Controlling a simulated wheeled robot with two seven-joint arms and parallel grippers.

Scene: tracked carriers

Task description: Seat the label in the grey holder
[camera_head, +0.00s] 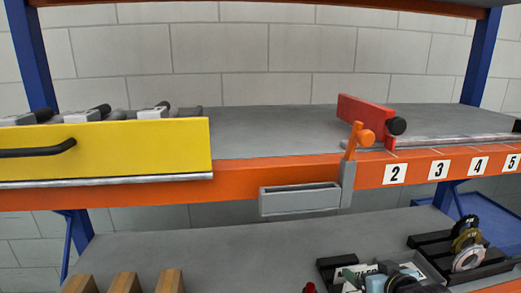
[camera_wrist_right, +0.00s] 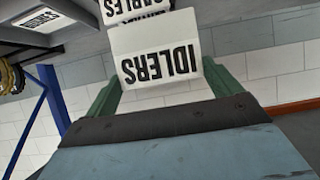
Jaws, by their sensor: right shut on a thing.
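The grey holder (camera_head: 300,200) is a shallow, open-topped trough on the front of the orange shelf beam, left of the number 2 plate. Its slot looks empty. My right gripper (camera_wrist_right: 163,82) is shut on a white label (camera_wrist_right: 158,50) marked IDLERS, which reads upside down in the wrist view. The label stands between the two green fingers. In the head view the right gripper (camera_head: 380,276) is low at the right, below the holder and partly cut off by the lower edge. A white label piece (camera_head: 352,273) shows beside it. My left gripper is not in view.
A second label (camera_wrist_right: 128,10) shows behind the held one. A black tray (camera_head: 326,268) is on the lower shelf, with a black rack of discs (camera_head: 468,250) to its right. A yellow bin front (camera_head: 140,148) and red carrier (camera_head: 362,112) stand above. Wooden blocks (camera_head: 125,283) are lower left.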

